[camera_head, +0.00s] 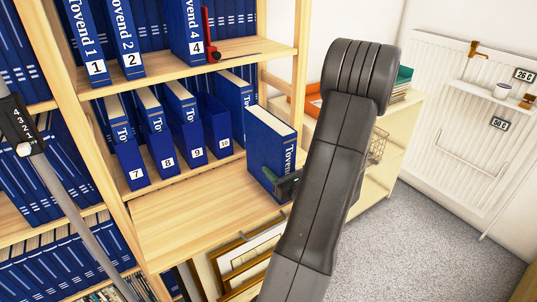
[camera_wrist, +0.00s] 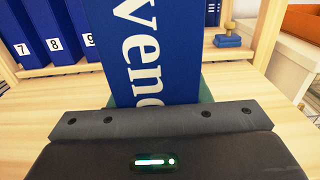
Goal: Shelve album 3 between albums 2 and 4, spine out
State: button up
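A thick blue album (camera_head: 268,150) with white "Tovend" lettering stands upright at the front right of the wooden shelf board; its number is hidden. My gripper (camera_head: 288,185) is at its spine, with green finger pads hugging both sides. In the wrist view the album's lettered spine (camera_wrist: 150,50) fills the space between the fingers. Whether its base touches the board is unclear. Album 2 (camera_head: 123,40) and album 4 (camera_head: 188,30) stand on the upper shelf with a gap between them. Album 1 (camera_head: 86,40) is left of album 2.
Albums 7 (camera_head: 127,150), 8 (camera_head: 157,130), 9 and 10 fill the middle shelf. A red bookend-like object (camera_head: 209,30) stands right of album 4. The wooden board (camera_head: 190,215) left of the album is clear. A stamp (camera_wrist: 229,38) sits behind right. A radiator is at right.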

grip_shut()
jog(key=shift+r, duration=0.2)
